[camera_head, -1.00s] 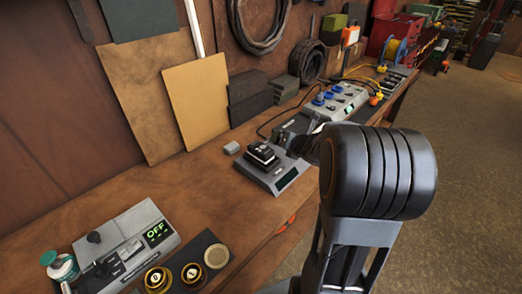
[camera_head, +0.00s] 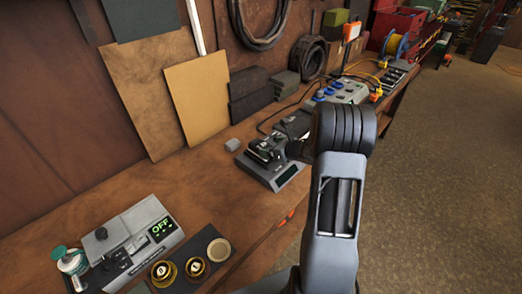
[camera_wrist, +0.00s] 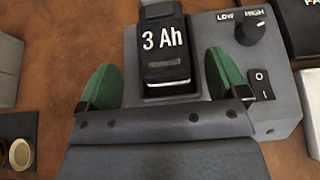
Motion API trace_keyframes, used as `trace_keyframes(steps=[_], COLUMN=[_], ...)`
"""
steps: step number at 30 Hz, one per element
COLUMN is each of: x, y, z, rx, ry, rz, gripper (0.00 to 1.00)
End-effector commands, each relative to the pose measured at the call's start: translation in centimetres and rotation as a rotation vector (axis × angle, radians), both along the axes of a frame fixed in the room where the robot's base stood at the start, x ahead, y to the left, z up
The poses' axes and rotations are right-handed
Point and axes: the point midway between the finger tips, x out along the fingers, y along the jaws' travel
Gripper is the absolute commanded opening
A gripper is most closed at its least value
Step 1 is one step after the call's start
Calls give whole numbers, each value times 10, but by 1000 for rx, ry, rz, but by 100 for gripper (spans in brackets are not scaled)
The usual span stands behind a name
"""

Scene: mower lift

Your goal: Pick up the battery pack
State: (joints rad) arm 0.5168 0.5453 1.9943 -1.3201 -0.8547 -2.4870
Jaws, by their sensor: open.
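The battery pack (camera_wrist: 163,50) is black, marked "3 Ah", and sits in a grey charger (camera_wrist: 208,32) with a LOW/HIGH knob and a rocker switch. In the head view the charger (camera_head: 284,178) stands on the bench, with the dark pack partly covered by my gripper. In the wrist view my gripper (camera_wrist: 162,64) is open. Its green-padded fingers are to the left and right of the pack, with clear gaps on both sides. The pack's near end is close to the gripper's palm. Whether the fingers are level with the pack is unclear.
A grey unit showing "OFF" (camera_head: 133,240), a green-lidded jar (camera_head: 72,262) and brass discs (camera_head: 163,272) are at the near left. A unit with blue sockets (camera_head: 340,92) stands beyond. Bench space between is clear.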

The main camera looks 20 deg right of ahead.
Motion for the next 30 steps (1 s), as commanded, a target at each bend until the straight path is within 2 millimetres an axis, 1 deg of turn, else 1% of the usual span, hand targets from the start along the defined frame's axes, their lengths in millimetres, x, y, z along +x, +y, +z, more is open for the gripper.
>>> trace_keyframes(steps=[5, 15, 19, 25, 26, 30], x=[8, 39, 44, 44, 44, 44], y=[3, 15, 17, 17, 17, 17], z=[-4, -23, -26, -27, -27, -27], rx=[1, 1, 0, 0, 0, 0], ry=[2, 2, 0, 0, 0, 0], rz=[-1, -1, -1, -2, -2, -2], gripper=[92, 92, 92, 92, 91, 77])
